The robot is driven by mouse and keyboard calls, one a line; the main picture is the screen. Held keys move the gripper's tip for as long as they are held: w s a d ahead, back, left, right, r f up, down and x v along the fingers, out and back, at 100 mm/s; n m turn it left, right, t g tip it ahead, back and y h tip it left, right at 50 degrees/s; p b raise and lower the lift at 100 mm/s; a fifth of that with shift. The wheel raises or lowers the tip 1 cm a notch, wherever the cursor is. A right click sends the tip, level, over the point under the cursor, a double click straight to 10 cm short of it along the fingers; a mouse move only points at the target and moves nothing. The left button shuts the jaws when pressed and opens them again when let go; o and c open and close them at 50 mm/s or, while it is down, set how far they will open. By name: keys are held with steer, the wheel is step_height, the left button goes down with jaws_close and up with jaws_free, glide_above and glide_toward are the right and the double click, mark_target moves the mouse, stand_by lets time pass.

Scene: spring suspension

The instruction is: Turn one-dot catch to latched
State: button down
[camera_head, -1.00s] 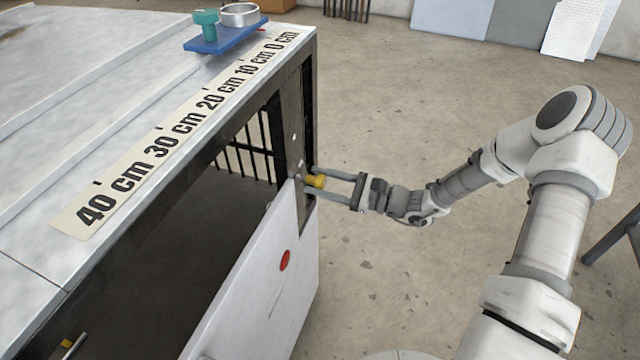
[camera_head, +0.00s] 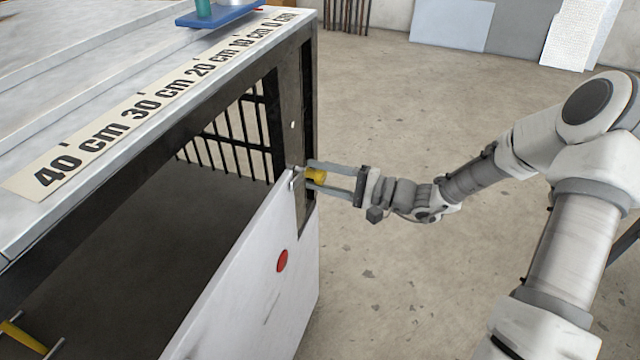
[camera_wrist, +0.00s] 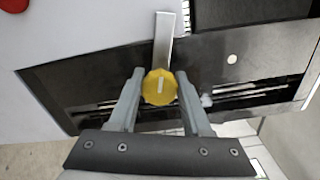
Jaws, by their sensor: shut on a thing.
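The one-dot catch has a yellow knob (camera_head: 316,176) and a flat metal bar (camera_wrist: 165,40). It sits on the dark corner post of the cabinet, near one white dot (camera_wrist: 232,59). The knob (camera_wrist: 160,87) has a pale line on its face. In the wrist view the bar runs up from the knob and its end overlaps the white panel (camera_head: 250,285). My gripper (camera_head: 318,179) is shut on the knob, with one finger on each side of it (camera_wrist: 156,90). The fingers partly hide the bar's root in the head view.
A second yellow-handled catch (camera_head: 22,336) shows at the lower left. The panel bears a red oval (camera_head: 282,260). The cabinet top carries a centimetre scale (camera_head: 130,130) and a blue plate (camera_head: 225,15). The floor (camera_head: 430,290) around my arm is clear.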

steer(key=shift+f+n+b, duration=0.15)
steer(key=shift+n+b, duration=1.15)
steer(key=shift+n, duration=0.2)
steer(key=shift+c, duration=1.7)
jaws_free()
steer(key=p+v, duration=0.2)
steer(key=v, duration=1.5)
steer(key=shift+d+p, duration=0.2)
steer(key=shift+p, duration=0.15)
steer(key=shift+s, duration=0.1)
